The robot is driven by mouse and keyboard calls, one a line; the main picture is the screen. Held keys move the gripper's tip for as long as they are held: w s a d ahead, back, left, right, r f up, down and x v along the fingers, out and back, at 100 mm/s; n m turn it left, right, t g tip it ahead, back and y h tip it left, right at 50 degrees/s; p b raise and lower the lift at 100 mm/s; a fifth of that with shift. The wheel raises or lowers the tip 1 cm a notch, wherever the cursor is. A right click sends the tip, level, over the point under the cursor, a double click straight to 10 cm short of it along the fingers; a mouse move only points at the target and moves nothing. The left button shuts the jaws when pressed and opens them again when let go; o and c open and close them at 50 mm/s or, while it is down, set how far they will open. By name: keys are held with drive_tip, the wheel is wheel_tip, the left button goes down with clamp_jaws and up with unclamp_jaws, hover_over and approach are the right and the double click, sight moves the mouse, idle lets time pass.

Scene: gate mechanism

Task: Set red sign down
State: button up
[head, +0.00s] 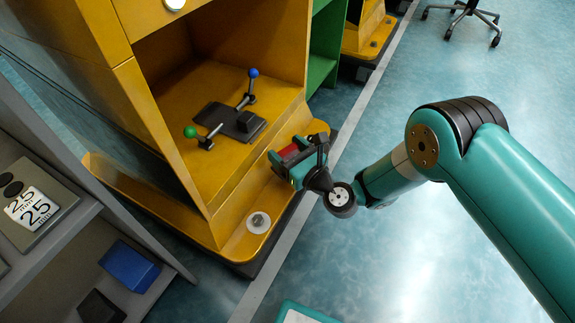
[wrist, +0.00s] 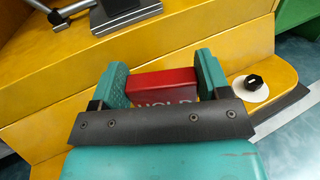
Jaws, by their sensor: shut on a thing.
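The red sign (wrist: 163,86) shows between my gripper's two fingers in the wrist view, with part of white lettering on it. The lower part of it is hidden behind the dark bar of my gripper (wrist: 163,88). In the head view the red sign (head: 288,153) is a small red patch at my gripper (head: 287,161), which is over the front ledge of the yellow cabinet (head: 240,215). My gripper is shut on the sign. I cannot tell whether the sign touches the ledge.
Inside the cabinet a dark plate (head: 228,122) carries a green-knobbed lever (head: 190,132) and a blue-knobbed lever (head: 253,73). A black knob on a white disc (head: 258,222) sits on the ledge. A grey shelf (head: 75,215) with a blue box (head: 130,266) stands left. Open floor lies right.

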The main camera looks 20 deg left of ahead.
wheel_tip(320, 180, down, 4)
drive_tip(key=shift+f+b, duration=0.1)
drive_tip(key=shift+b, duration=1)
drive_tip(key=o, duration=0.9)
drive_tip(key=shift+o, duration=0.2)
drive_tip(key=shift+d, duration=0.1)
